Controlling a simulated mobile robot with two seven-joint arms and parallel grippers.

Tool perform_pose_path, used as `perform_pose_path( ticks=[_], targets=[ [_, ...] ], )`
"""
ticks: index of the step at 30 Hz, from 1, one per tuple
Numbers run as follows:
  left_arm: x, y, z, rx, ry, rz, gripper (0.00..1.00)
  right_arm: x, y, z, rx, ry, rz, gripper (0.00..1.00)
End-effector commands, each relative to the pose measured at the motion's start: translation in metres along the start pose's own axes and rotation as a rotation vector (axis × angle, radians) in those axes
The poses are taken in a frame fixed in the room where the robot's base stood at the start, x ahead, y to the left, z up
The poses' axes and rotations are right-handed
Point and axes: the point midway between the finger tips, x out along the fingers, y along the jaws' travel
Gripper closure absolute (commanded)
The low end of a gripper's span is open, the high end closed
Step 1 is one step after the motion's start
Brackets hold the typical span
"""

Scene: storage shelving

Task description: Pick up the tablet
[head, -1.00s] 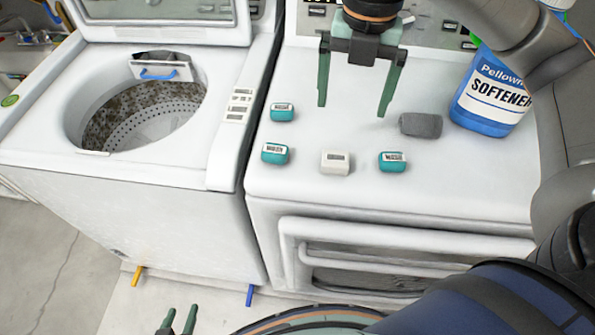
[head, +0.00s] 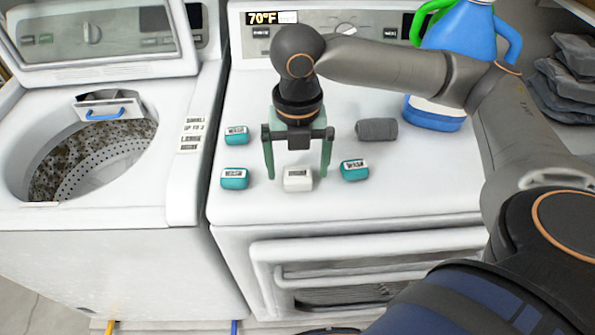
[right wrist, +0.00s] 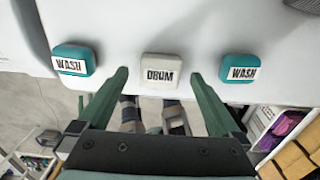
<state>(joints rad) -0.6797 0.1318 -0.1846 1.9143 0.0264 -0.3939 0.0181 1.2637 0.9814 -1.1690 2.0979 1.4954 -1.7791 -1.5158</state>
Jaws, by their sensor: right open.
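A white tablet labelled DRUM (head: 298,180) lies on the dryer top, and it also shows in the right wrist view (right wrist: 163,74). Teal WASH tablets lie around it: one to its left (head: 234,179), one farther back on the left (head: 236,135) and one to its right (head: 354,170). My right gripper (head: 297,177) is open and empty, pointing down. Its green fingers stand on either side of the white tablet, with a gap on each side in the right wrist view. I cannot tell how far the fingertips are above the surface. My left gripper is out of view.
A grey rolled thing (head: 376,130) lies behind the right teal tablet. A blue softener jug (head: 455,50) stands at the back right, behind my right arm. An open washer (head: 90,140) is to the left. The dryer top's front (head: 330,208) is clear.

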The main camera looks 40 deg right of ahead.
Motion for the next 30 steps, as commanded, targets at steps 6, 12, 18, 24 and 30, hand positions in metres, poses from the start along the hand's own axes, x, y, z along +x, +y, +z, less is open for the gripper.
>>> perform_pose_path(
  ticks=[6,12,18,24,30],
  targets=[
    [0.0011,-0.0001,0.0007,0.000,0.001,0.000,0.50,0.0104,-0.0003,-0.0001,0.000,-0.001,0.000,0.00],
    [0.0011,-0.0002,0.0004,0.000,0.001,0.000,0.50,0.0099,-0.0003,0.0000,0.000,-0.001,0.000,0.08],
    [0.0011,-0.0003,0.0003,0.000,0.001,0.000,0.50,0.0097,-0.0004,0.0001,0.000,-0.001,0.000,0.30],
    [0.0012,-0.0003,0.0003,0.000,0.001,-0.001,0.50,0.0096,-0.0004,0.0001,0.000,-0.001,0.000,0.53],
    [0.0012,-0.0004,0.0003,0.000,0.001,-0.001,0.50,0.0096,-0.0003,0.0001,0.000,-0.001,0.000,0.75]
  ],
)
